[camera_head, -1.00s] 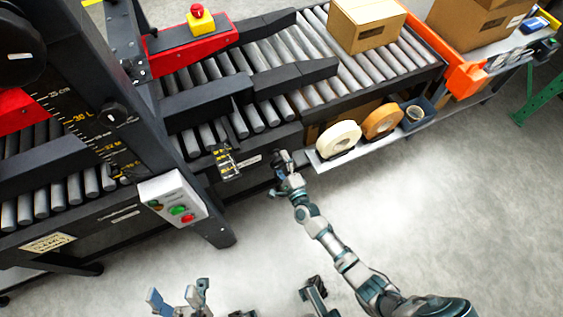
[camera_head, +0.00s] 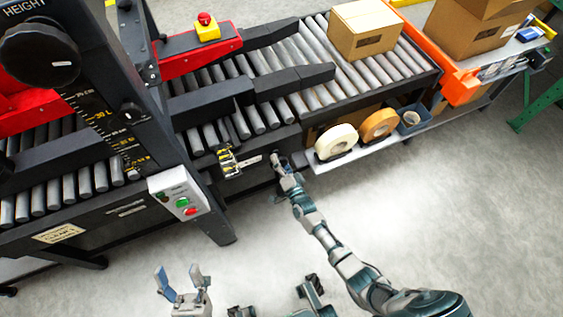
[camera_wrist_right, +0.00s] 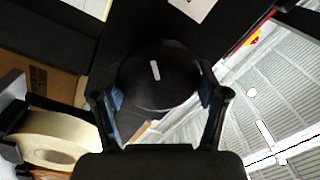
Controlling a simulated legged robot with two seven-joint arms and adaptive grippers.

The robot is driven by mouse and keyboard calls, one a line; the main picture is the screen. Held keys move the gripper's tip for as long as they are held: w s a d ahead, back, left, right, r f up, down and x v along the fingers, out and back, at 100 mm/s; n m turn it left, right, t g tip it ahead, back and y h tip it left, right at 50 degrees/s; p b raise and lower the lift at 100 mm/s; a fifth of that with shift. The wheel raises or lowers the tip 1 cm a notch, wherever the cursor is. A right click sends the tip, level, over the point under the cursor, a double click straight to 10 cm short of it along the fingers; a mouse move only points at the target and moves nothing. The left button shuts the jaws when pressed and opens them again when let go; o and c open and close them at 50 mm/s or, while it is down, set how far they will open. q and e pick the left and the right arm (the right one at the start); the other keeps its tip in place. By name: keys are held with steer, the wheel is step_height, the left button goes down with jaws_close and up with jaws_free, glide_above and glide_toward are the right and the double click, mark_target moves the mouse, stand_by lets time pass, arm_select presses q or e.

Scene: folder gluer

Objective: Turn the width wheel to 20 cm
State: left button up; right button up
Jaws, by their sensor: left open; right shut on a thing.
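The width wheel (camera_wrist_right: 158,78) is a round black knob with a short white mark. In the right wrist view it sits between the two fingers of my right gripper (camera_wrist_right: 162,112), which is shut on it. In the head view my right gripper (camera_head: 281,163) is at the front side of the conveyor frame, and the wheel is mostly hidden behind it. A small scale plate (camera_head: 229,162) with yellow marks is left of that gripper; its reading is too small to tell. My left gripper (camera_head: 182,281) is open and empty above the floor, away from the machine.
A shelf with a cream tape roll (camera_head: 336,141) and a tan tape roll (camera_head: 379,125) is right of my right gripper. A control box (camera_head: 180,194) with green and red buttons is at left. The height wheel (camera_head: 40,54) is upper left. A cardboard box (camera_head: 366,29) is on the rollers.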

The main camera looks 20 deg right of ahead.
steer(key=n, duration=0.2)
steer(key=shift+s+a+f+n+p, duration=0.2)
steer(key=shift+a+f+n+p, duration=0.1)
steer(key=shift+f+n+p, duration=0.1)
arm_select(q)
steer(key=shift+w+d+f+m+g+h, duration=0.2)
steer(key=shift+w+f+g, duration=0.15)
steer(key=shift+w+g, duration=0.25)
steer(key=shift+w+d+f+m+g+h, duration=0.1)
steer(key=shift+w+f+m+g, duration=0.1)
steer(key=shift+w+f+g, duration=0.3)
arm_select(e)
steer(key=shift+n, duration=0.4)
arm_select(q)
steer(key=shift+w+r, duration=0.1)
arm_select(e)
steer(key=shift+f, duration=0.1)
steer(key=o, duration=1)
steer(key=shift+o, duration=0.9)
steer(key=shift+w+d, duration=0.1)
arm_select(q)
steer(key=shift+w+a, duration=0.1)
arm_select(e)
steer(key=shift+r, duration=0.25)
